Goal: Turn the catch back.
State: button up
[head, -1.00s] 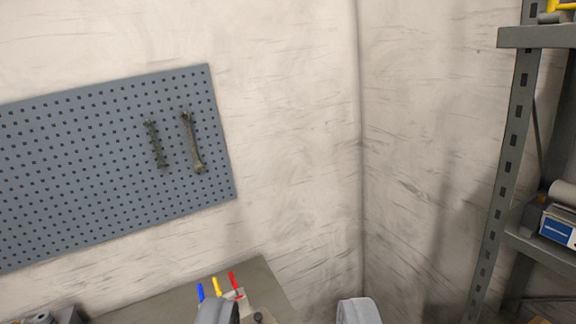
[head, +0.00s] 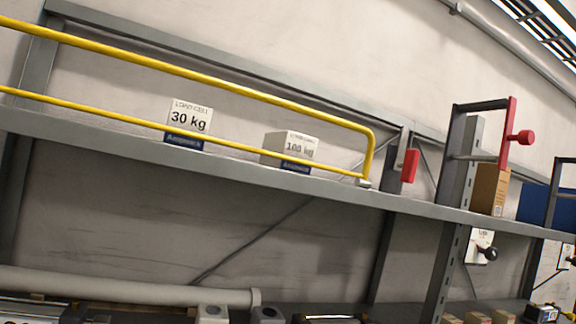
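Two red parts show on the upper shelf, and I cannot tell for sure which one is the catch. A red tab (head: 410,165) sits by a grey post near the right end of the yellow rail. A red upright bar (head: 508,134) with a round red knob (head: 524,137) stands at the right end of a dark bracket (head: 480,106). The yellow rail (head: 250,95) runs along the shelf front and bends down at its right end. My gripper is not clearly in view.
The grey shelf (head: 330,190) slopes across the view. It carries a 30 kg box (head: 188,121), a 100 kg box (head: 290,150), a cardboard box (head: 491,190) and a blue box (head: 536,203). A grey tube (head: 130,286) and small items lie below.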

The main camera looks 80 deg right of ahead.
aim_at(409, 167)
jog(key=z, duration=1.5)
jog(key=k, duration=1)
jog(key=z, duration=0.35)
jog(key=i, duration=1)
jog(key=z, duration=0.05)
